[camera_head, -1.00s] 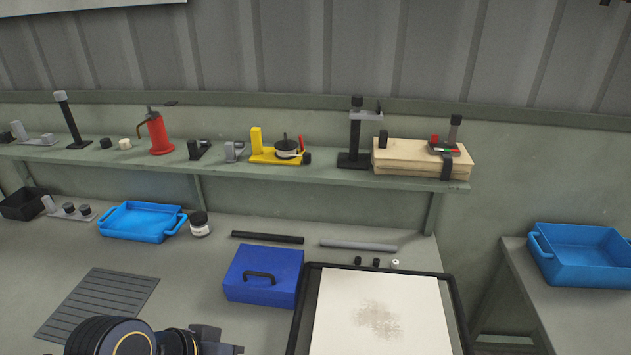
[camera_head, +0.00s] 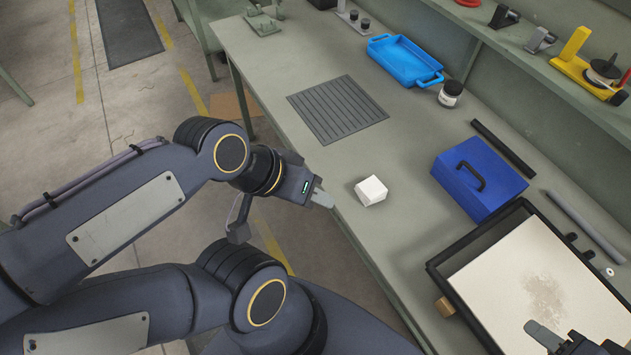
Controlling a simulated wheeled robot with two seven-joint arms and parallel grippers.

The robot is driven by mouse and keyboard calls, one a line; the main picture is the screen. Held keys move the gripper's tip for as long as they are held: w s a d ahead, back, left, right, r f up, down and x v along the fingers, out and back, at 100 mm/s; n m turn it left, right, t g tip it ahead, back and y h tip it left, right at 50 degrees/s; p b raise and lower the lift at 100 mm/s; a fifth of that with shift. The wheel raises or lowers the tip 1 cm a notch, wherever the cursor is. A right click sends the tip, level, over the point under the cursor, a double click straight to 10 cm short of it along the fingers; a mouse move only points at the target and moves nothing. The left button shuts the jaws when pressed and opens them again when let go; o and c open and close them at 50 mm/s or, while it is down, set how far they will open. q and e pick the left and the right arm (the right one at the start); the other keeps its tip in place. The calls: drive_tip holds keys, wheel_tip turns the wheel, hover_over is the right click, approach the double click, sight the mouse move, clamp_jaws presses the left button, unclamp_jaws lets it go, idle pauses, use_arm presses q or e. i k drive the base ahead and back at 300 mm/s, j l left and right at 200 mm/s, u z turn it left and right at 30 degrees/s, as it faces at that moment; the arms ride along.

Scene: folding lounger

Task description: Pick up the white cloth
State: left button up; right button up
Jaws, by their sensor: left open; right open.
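The white cloth (camera_head: 371,190) looks like a small folded white block. It lies on the grey-green bench near its front edge, left of the blue box. My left gripper (camera_head: 322,198) is just left of the cloth, by the bench edge, apart from it and holding nothing; it is open. My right gripper (camera_head: 545,334) shows partly at the bottom right, in front of the stained white panel, and is open. Most of it is cut off by the frame edge.
A blue box with a handle (camera_head: 477,178) stands right of the cloth. A black-framed tray (camera_head: 437,270) holds a stained white panel (camera_head: 540,270). A ribbed grey mat (camera_head: 337,109), blue tray (camera_head: 404,60) and jar (camera_head: 450,93) lie farther back. Bench around the cloth is clear.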

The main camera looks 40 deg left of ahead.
sight(371, 191)
drive_tip(key=u, duration=0.7)
drive_tip(key=z, duration=1.4)
drive_tip(key=k+j+u, duration=0.1)
drive_tip(key=j+u, duration=0.2)
drive_tip(key=u, duration=0.15)
drive_tip(key=j+u, duration=0.3)
drive_tip(key=u, duration=0.15)
drive_tip(key=i+j, duration=0.15)
drive_tip(key=j, duration=0.2)
drive_tip(key=i+j, duration=0.15)
drive_tip(key=j, duration=0.2)
drive_tip(key=i+j, duration=0.15)
drive_tip(key=j, duration=0.2)
drive_tip(key=u, duration=0.05)
